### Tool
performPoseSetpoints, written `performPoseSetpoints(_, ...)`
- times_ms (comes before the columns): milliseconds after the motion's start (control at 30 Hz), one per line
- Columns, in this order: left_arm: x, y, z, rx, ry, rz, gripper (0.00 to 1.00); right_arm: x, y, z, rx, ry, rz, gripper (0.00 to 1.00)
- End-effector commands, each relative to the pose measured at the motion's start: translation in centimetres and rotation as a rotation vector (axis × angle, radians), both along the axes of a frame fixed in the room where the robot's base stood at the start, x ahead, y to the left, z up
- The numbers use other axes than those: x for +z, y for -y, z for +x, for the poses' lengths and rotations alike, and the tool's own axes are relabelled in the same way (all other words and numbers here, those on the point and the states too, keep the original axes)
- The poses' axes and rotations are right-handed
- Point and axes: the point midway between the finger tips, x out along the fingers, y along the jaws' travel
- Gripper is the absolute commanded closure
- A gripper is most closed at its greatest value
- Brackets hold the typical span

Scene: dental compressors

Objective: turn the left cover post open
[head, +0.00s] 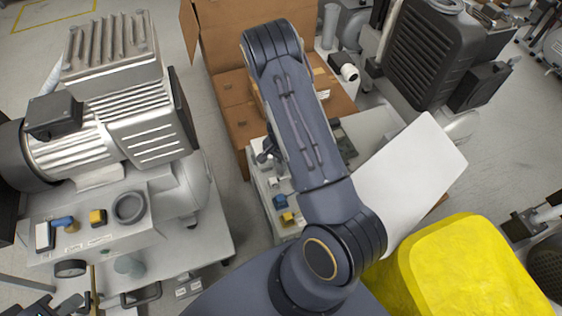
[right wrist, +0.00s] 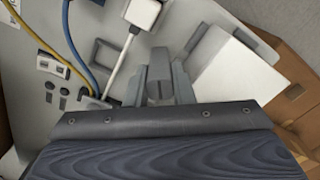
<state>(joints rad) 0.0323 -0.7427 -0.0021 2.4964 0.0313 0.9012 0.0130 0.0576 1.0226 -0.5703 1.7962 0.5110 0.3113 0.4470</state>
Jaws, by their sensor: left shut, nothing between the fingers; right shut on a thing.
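In the right wrist view my right gripper (right wrist: 160,88) is shut on a small grey post-like piece (right wrist: 160,73). Its two grey fingers stand on either side of the piece. I cannot tell for certain that this is the left cover post. In the head view my right arm crosses the middle, and its gripper is hidden behind the arm links. A white flat panel (head: 412,180) lies tilted to the right of the arm. I cannot make out my left gripper.
A white block (right wrist: 235,72), a white switch box (right wrist: 143,13) and blue and yellow cables are close to the right gripper. A compressor (head: 125,120) stands on a cart at the left. Cardboard boxes (head: 228,105) are behind the arm. A yellow bin (head: 465,265) is front right.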

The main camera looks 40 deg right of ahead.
Motion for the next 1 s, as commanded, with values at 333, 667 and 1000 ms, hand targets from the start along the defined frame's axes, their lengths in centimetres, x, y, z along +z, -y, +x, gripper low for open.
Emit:
performPoseSetpoints(333,0.0,0.0,0.0,0.0,0.0,0.0,1.0,0.0,0.0,0.0,0.0,0.0,0.001,0.56)
performPoseSetpoints(667,0.3,0.0,0.0,0.0,0.0,0.0,1.0,0.4,0.0,0.0,0.001,0.0,0.0,0.56)
performPoseSetpoints(1000,4.5,0.0,0.0,0.0,0.0,0.0,1.0,5.3,0.0,0.0,0.001,0.0,0.001,0.56)
